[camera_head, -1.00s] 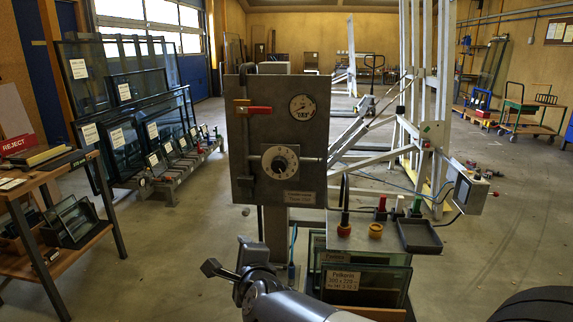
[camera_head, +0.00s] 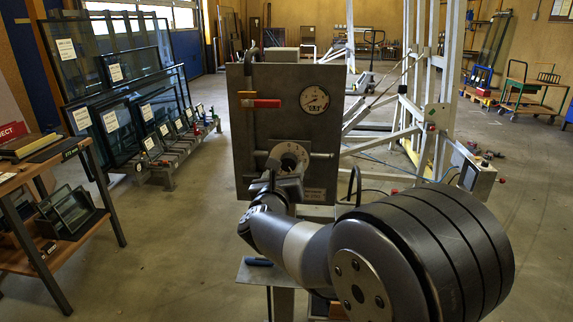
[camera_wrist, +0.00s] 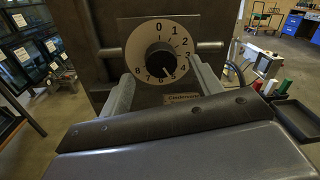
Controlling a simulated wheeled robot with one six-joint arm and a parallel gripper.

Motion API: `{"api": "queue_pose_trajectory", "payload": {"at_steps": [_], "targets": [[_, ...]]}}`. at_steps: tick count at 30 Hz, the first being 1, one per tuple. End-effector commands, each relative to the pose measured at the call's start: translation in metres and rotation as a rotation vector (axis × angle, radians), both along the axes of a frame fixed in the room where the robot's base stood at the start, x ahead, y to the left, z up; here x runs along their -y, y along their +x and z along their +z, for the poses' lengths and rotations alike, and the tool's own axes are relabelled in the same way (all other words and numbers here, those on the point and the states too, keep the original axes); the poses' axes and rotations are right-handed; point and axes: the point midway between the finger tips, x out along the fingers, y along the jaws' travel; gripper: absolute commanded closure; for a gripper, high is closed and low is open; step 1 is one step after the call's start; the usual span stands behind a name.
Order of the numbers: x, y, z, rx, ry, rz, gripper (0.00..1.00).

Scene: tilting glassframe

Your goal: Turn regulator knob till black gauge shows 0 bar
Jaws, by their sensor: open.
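The regulator knob (camera_wrist: 160,58) is black and round on a pale dial plate (camera_wrist: 140,38) numbered from 0 to 8. Its white mark points down and slightly right, near the 5. In the head view the dial (camera_head: 290,152) is partly hidden by my arm. The black-scaled gauge (camera_head: 314,99) sits above right of the knob; its needle is too small to read surely. My gripper (camera_wrist: 163,70) is open, with one finger on each side of the knob's lower part. I cannot tell whether either finger touches it.
A red-handled valve (camera_head: 262,103) and a vertical pipe are on the panel (camera_head: 240,135) left of the knob. A horizontal rod (camera_wrist: 208,45) passes on the right. Colored plugs and a dark tray (camera_wrist: 297,118) lie right of the gripper.

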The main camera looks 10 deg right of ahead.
Motion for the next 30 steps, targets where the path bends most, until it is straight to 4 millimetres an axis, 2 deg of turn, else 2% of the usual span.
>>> {"api": "queue_pose_trajectory", "payload": {"at_steps": [3, 7, 18, 30], "targets": [[0.008, 0.018, 0.000, -0.001, -0.001, -0.001, 0.39], [0.012, 0.029, 0.000, -0.002, 0.000, 0.001, 0.39], [0.014, 0.034, 0.000, -0.001, -0.001, 0.002, 0.39], [0.014, 0.034, 0.000, -0.001, -0.002, 0.002, 0.72]]}}
